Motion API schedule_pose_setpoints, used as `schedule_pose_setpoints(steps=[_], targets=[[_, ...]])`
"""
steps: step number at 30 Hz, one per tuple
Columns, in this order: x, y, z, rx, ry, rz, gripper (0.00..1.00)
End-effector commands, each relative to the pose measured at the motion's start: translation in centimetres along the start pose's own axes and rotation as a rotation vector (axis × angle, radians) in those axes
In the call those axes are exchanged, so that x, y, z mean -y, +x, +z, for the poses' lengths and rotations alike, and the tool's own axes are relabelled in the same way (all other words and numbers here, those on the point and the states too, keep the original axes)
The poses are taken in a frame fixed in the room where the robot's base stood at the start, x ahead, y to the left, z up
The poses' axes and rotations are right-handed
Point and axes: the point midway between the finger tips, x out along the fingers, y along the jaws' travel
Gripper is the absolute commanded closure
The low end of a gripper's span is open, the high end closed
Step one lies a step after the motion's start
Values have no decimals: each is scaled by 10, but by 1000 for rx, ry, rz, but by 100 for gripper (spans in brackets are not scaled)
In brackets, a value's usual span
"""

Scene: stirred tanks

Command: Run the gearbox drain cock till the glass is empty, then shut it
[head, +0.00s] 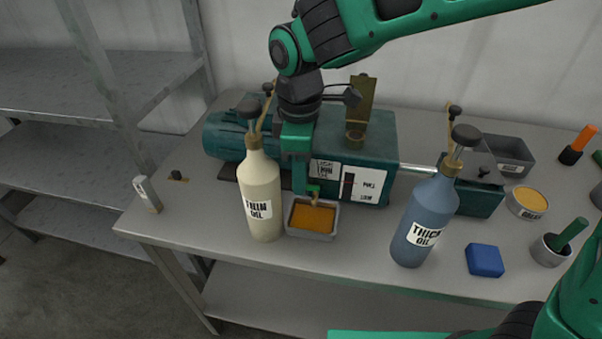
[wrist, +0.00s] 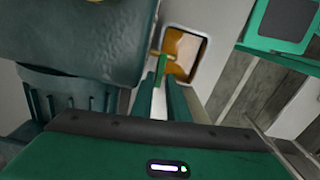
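The teal gearbox (head: 383,140) lies on the bench, with a narrow sight glass (head: 347,187) on its front beside a white label; its level is too small to read. My gripper (head: 312,186) points down at the gearbox's front. Its two fingers (wrist: 163,80) are close together on the green handle of the drain cock (wrist: 163,65), whose brass part (head: 315,200) shows just below. A grey drain tray (head: 289,229) holding amber oil (head: 312,218) sits under the cock. An amber streak at the tray in the wrist view looks like oil running from the cock.
A cream THIN OIL bottle (head: 261,195) stands close left of the tray. A blue THICK OIL bottle (head: 424,219) stands to the right. A blue block (head: 485,260), an open tin (head: 528,203) and a grey bin (head: 510,150) are farther right. Bench between tray and blue bottle is clear.

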Motion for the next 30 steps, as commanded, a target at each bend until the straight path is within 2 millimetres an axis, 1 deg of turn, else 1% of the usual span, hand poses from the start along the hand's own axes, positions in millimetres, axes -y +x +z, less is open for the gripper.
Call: schedule_pose_setpoints(steps=[1,10,14,20,30], targets=[[-5,-1,0,-5,8,8,72],[-6,-1,1,-3,10,7,72],[-5,-1,2,-2,-15,7,72],[1,0,2,-1,-165,7,72],[14,0,6,1,-526,2,72]])
